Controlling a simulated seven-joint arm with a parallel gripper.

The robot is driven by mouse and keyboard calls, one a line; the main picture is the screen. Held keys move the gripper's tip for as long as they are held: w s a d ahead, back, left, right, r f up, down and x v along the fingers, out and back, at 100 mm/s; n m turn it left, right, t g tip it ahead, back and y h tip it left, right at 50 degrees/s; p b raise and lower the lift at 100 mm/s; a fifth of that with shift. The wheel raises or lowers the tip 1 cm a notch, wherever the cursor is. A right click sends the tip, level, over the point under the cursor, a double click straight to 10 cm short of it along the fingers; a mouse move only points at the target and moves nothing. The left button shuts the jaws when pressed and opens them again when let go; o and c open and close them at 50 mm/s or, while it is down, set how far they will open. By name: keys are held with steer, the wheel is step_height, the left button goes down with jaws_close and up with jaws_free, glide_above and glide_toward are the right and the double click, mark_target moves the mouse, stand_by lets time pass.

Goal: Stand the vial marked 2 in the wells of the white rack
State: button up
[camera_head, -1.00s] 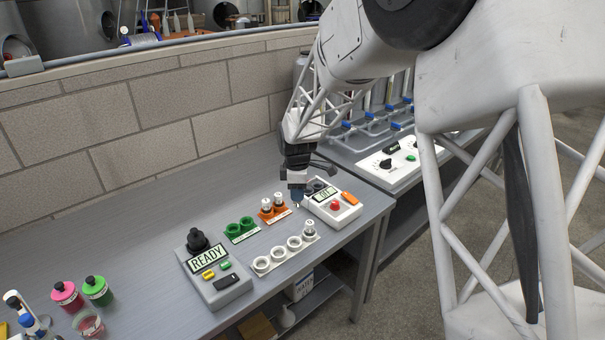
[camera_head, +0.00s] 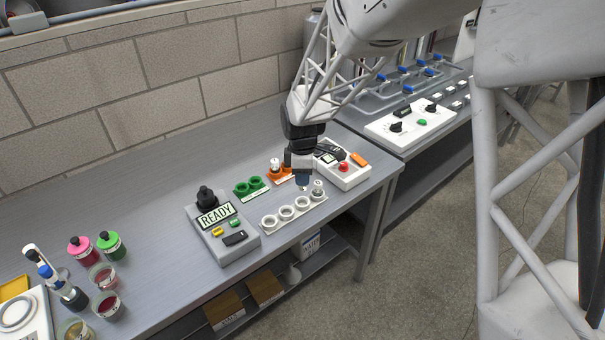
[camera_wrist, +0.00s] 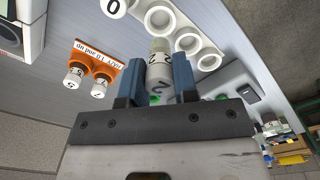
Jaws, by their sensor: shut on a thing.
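My gripper (camera_head: 303,181) is shut on a white vial marked 2 (camera_wrist: 159,70); in the wrist view the vial sits between the blue fingers. It is held in the air close to the white rack (camera_head: 281,228), on its orange-rack side. The white rack has a row of wells. A vial marked 0 (camera_wrist: 113,6) stands in its end well by the red-button box, and it also shows in the head view (camera_head: 318,187). The other three wells, such as this one (camera_wrist: 188,43), are empty.
An orange rack (camera_wrist: 96,66) holds two vials, partly hidden behind my gripper in the head view. Nearby are an empty green rack (camera_head: 248,189), a READY box (camera_head: 223,240) and a red-button box (camera_head: 345,176). Bottles and beakers stand at the far left.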

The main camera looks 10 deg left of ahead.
steer(key=shift+f, duration=1.95)
steer(key=shift+f, duration=1.7)
stand_by(2.0)
steer(key=o, duration=1.5)
steer(key=shift+c, duration=0.2)
steer(key=shift+r, duration=0.1)
steer(key=shift+r, duration=2.9)
